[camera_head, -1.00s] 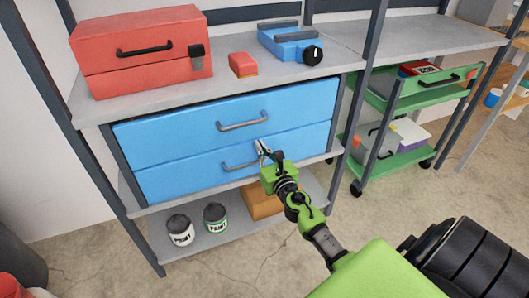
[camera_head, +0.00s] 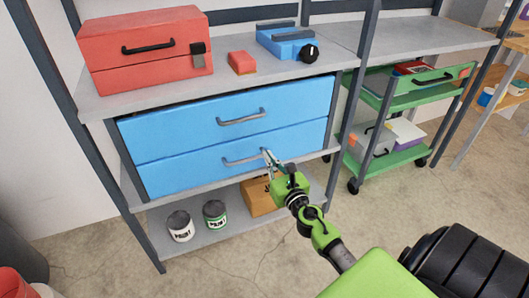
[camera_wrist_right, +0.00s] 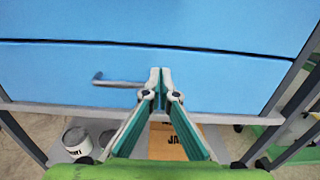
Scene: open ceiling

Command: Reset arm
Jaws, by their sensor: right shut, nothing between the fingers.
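My right gripper (camera_head: 268,154) is shut and empty in the head view, in front of the lower blue drawer near the right end of its handle. In the right wrist view the gripper (camera_wrist_right: 160,72) has its two fingers together, with the lower drawer's handle (camera_wrist_right: 118,82) just to its left. The upper blue drawer (camera_head: 240,115) and the lower blue drawer (camera_head: 200,164) both look closed. I cannot tell how far the fingertips are from the drawer front. My left gripper is not in view.
A red toolbox (camera_head: 140,55), a small red block (camera_head: 242,63) and a blue device (camera_head: 287,42) stand on the top shelf. Two paint cans (camera_head: 215,214) and a cardboard box (camera_head: 258,196) are on the bottom shelf. A green cart (camera_head: 400,160) stands to the right. Floor in front is clear.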

